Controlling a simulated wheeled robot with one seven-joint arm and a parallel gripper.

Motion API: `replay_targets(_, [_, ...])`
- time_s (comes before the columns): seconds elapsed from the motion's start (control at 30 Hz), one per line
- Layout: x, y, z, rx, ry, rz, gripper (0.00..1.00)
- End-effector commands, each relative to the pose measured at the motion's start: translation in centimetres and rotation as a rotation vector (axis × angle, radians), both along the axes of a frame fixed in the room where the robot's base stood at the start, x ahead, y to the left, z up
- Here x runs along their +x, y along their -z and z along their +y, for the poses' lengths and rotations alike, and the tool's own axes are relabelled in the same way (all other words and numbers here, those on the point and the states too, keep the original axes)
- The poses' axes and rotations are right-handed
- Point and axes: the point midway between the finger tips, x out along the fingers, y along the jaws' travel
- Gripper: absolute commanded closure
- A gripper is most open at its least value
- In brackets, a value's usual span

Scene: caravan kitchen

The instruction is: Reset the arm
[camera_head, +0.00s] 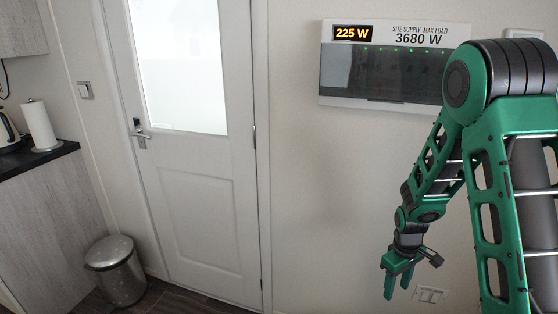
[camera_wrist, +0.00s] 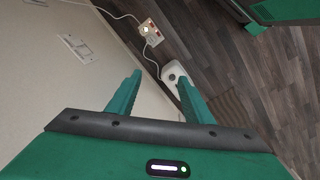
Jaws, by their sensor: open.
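My green arm is bent on the right side of the head view, with its elbow high and the forearm hanging down. My gripper (camera_head: 397,284) points downward in front of the cream wall (camera_head: 325,190). In the wrist view my gripper (camera_wrist: 157,84) shows two green fingers held apart. Nothing is between them, and the gripper is empty. It appears clear of the wall and of the floor (camera_wrist: 235,60).
A power panel (camera_head: 375,60) reading 225 W hangs behind my arm. A closed door (camera_head: 195,160), a metal bin (camera_head: 115,268) and a counter (camera_head: 35,158) with a paper roll (camera_head: 39,125) stand left. The wrist view shows a socket (camera_wrist: 149,33) with a cable and a white device (camera_wrist: 174,76).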

Motion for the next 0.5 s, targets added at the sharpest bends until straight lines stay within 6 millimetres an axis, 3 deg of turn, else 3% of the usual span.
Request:
replay_targets(0.03, [-0.6,-2.0,-0.7,0.000,0.044,-0.009,0.53])
replay_targets(0.2, [-3.5,-7.4,-2.8,0.000,0.196,-0.017,0.53])
replay_targets(0.5, [-10.5,-15.4,-5.4,0.012,0.467,-0.026,0.53])
